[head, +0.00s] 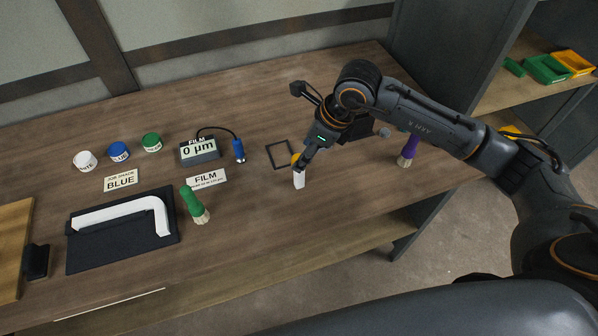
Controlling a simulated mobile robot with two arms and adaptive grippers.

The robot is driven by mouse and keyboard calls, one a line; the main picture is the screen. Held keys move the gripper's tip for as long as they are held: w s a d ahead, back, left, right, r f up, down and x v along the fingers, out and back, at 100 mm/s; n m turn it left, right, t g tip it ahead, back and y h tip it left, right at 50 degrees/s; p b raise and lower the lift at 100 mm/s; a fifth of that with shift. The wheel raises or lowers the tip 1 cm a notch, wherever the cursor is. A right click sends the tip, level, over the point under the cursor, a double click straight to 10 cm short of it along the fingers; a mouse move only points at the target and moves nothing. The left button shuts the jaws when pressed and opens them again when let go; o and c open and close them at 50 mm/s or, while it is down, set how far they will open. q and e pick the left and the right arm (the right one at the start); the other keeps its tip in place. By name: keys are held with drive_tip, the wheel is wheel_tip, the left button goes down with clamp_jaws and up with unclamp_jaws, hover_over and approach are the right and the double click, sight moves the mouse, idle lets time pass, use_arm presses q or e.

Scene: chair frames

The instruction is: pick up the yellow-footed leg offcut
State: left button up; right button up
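The leg offcut is a small white piece (299,181) with a yellow end (295,158), right of centre on the workbench (240,235). The yellow end is uppermost and the white part points down. My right gripper (302,165) reaches down onto it from the upper right, and its dark fingers cross the piece between the yellow and white parts. The fingers appear shut on it. Part of the offcut is hidden behind them, and I cannot tell if its lower end touches the bench. My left gripper is not in view.
A black square outline (270,156) lies empty left of the offcut. A film gauge (200,150) with a blue probe (238,150), a green brush (194,204), a purple brush (408,152), paint pots (119,151) and a white chair part (120,213) on a black mat (85,258) stand around.

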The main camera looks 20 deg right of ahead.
sight(299, 176)
drive_tip(key=shift+w+a+f, duration=0.15)
drive_tip(key=shift+a+f, duration=0.05)
drive_tip(key=shift+f, duration=0.4)
drive_tip(key=shift+w+f+p, duration=0.1)
drive_tip(key=shift+f+p, duration=0.2)
drive_tip(key=shift+p, duration=0.2)
drive_tip(key=p+x, duration=0.1)
drive_tip(key=x, duration=0.2)
drive_tip(key=shift+w+f+p, duration=0.2)
drive_tip(key=shift+f+p, duration=0.1)
drive_tip(key=shift+w+f, duration=0.15)
drive_tip(key=shift+f, duration=0.25)
clamp_jaws()
